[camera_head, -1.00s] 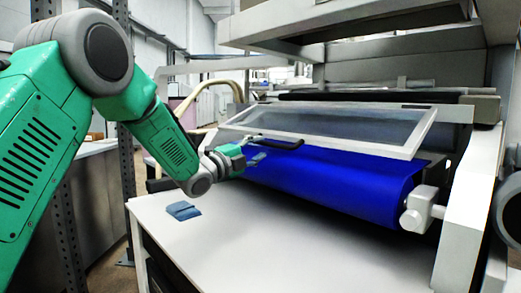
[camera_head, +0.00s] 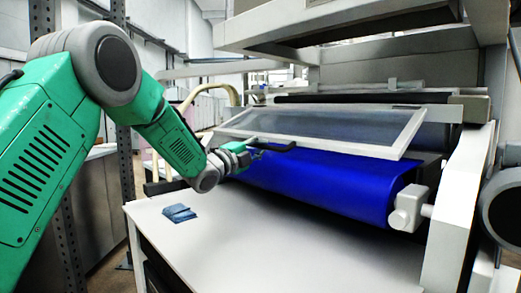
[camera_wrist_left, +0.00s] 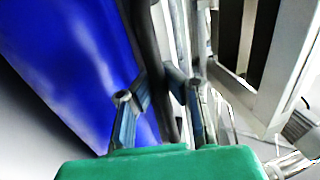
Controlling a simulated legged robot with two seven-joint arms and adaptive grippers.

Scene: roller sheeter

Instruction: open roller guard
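The roller guard (camera_head: 330,125) is a framed, see-through panel lying tilted over the blue roller (camera_head: 320,185). Its black handle (camera_head: 280,147) runs along its near edge. My left gripper (camera_head: 256,151) is at the handle's left end. In the left wrist view the dark handle bar (camera_wrist_left: 147,40) passes between the two blue-grey fingers of my left gripper (camera_wrist_left: 158,78). Both fingertips lean in against the bar and look shut on it; the contact is partly hidden. My right gripper is out of view.
A white table (camera_head: 270,240) lies below the roller, mostly clear. A small blue folded cloth (camera_head: 180,212) is on its left part. A white roller end block (camera_head: 408,208) and the machine's side frame (camera_head: 455,220) stand at the right. Machine beams hang above.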

